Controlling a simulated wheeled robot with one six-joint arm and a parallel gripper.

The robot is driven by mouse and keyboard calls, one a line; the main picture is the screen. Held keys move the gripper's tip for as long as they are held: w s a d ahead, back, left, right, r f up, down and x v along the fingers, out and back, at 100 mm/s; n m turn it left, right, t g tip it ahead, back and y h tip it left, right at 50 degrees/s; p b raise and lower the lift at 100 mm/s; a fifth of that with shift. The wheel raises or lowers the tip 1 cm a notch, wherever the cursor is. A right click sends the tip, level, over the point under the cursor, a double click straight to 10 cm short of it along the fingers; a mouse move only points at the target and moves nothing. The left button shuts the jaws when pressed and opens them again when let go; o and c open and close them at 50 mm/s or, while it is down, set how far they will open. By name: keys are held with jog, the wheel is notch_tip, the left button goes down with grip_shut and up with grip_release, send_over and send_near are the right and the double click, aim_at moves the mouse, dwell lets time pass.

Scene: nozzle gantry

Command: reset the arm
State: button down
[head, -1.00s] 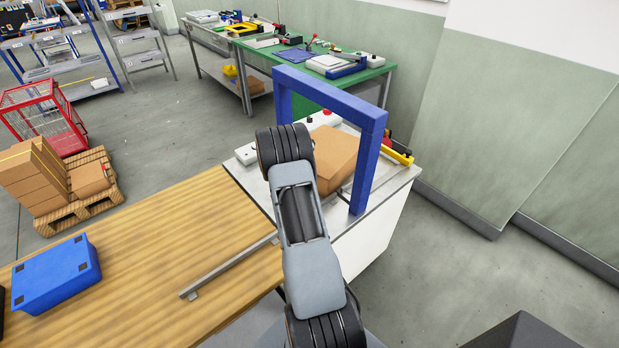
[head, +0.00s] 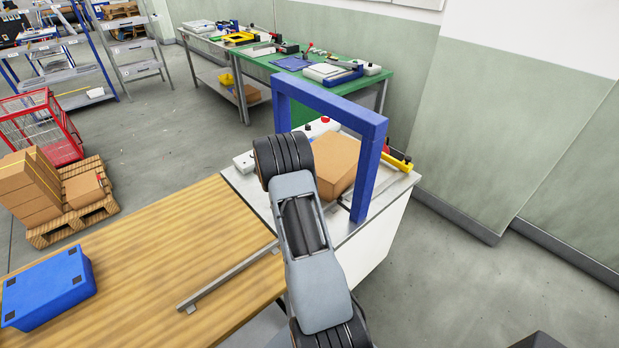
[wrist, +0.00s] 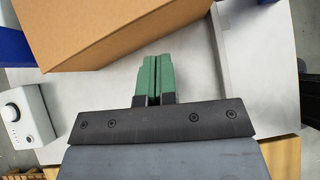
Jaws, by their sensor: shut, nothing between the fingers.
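My gripper shows in the wrist view (wrist: 153,78) with its two green fingers together and nothing between them. It points over the white table top (wrist: 210,95), with its tips close to the edge of a cardboard box (wrist: 130,25) in the picture. In the head view my arm hides the gripper. There the box (head: 336,165) sits on the white-topped cabinet (head: 378,240), under and behind the blue gantry frame (head: 330,108).
A wooden table (head: 150,250) holds a blue case (head: 50,288) and a metal rail (head: 228,276). A white device with a knob (wrist: 25,117) stands left of my gripper. A yellow-and-black item (head: 397,160) lies right of the frame.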

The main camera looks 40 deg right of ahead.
jog(key=b+v, duration=0.1)
jog(key=v, duration=0.9)
jog(key=s+a+f+m+y, duration=0.1)
jog(key=s+a+m+y, duration=0.3)
jog(key=s+a+m, duration=0.45)
jog(key=s+a+r+m+t+y, duration=0.2)
jog(key=s+a+r, duration=0.4)
jog(key=a, duration=0.3)
jog(key=s+a+r+m+t+y, duration=0.2)
jog(key=s+a+r+m+t, duration=0.2)
jog(key=a, duration=0.6)
jog(key=shift+s+a+r+m+y, duration=0.4)
jog(key=shift+s+r+m, duration=0.45)
jog(key=shift+s+r, duration=0.25)
jog(key=shift+s+f, duration=0.15)
